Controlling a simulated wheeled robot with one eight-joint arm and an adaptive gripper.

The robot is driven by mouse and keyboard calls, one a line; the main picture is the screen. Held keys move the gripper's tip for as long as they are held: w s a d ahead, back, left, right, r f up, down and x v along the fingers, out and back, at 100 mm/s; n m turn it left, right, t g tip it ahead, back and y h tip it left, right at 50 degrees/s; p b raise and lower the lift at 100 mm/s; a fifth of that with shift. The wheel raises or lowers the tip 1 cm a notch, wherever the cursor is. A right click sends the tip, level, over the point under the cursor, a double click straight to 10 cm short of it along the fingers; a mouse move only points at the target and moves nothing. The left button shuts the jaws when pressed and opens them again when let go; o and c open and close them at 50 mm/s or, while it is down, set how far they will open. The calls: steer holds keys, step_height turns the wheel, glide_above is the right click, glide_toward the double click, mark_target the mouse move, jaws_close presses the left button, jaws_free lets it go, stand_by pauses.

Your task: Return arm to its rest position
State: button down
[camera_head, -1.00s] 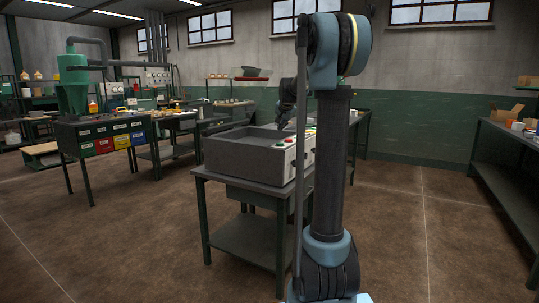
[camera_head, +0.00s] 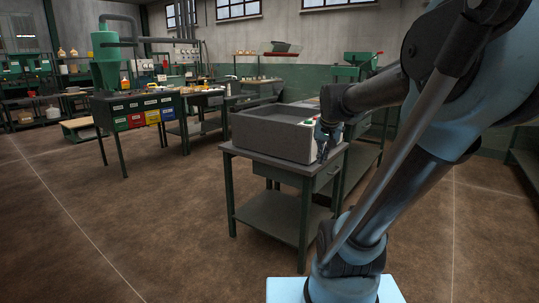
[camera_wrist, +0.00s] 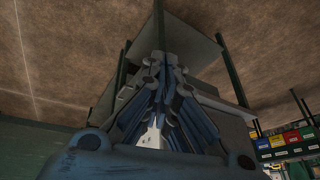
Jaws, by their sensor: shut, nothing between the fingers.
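My arm rises from its pale blue base at the bottom right of the head view. It leans up to the right, then its forearm reaches back left. My gripper (camera_head: 324,146) hangs fingers-down in front of the right end of a grey box-shaped machine with buttons (camera_head: 270,131). It looks apart from the machine, though the gap is hard to judge. In the wrist view my gripper (camera_wrist: 163,62) shows its blue linkage fingers drawn together, with nothing held. The table appears upside down beyond them.
The machine stands on a dark green metal table (camera_head: 262,223) with a lower shelf. A bench with coloured bins (camera_head: 137,118) and a green hopper (camera_head: 106,62) stand at the left. A green machine (camera_head: 359,66) stands behind my arm. Brown floor is open at front left.

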steer(key=s+f+n+g, duration=0.2)
steer(key=s+f+n, duration=0.1)
steer(key=s+f, duration=1.1)
steer(key=s, duration=0.5)
steer(key=shift+s+f+g, duration=0.2)
steer(key=shift+s+g, duration=0.05)
steer(key=shift+g, duration=0.05)
